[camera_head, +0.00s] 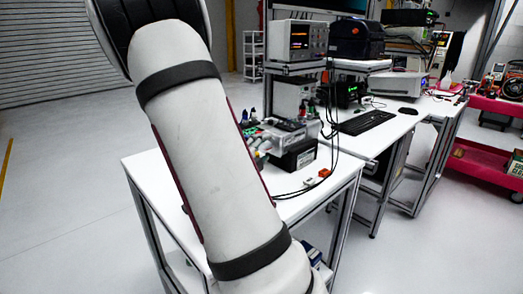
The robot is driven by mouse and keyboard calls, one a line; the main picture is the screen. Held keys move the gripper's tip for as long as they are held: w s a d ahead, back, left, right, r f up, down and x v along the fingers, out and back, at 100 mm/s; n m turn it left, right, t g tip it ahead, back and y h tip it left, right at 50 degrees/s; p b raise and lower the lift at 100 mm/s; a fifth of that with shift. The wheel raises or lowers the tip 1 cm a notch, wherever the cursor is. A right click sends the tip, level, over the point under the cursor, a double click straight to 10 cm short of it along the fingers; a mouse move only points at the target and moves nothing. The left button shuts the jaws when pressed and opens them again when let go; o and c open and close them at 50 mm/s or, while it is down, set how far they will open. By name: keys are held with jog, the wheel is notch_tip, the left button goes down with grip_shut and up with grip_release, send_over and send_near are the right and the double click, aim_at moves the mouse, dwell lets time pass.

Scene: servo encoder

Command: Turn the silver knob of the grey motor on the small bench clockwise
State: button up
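The small bench (318,205) has a white top and a metal frame, and stands in the middle of the view. A cluster of grey and black equipment (285,132) sits on its back part, just right of my arm. I cannot tell whether the grey motor is part of this cluster. The silver knob cannot be made out. My own white arm with black bands crosses the view from top left to bottom centre and hides much of the bench. My gripper is out of view.
A black box (298,157) stands on the small bench, with black cables and an orange connector (325,173) beside it. A longer bench with a keyboard (367,122) and instruments stands behind. A red cart (484,166) is at the right. Floor at the left is clear.

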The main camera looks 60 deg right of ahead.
jog(key=a, duration=0.5)
jog(key=s+a, duration=0.1)
jog(key=a, duration=0.1)
jog(key=shift+s+a+r, duration=0.1)
jog(key=shift+a+r, duration=0.1)
jog(key=shift+a, duration=0.15)
dwell(0.5)
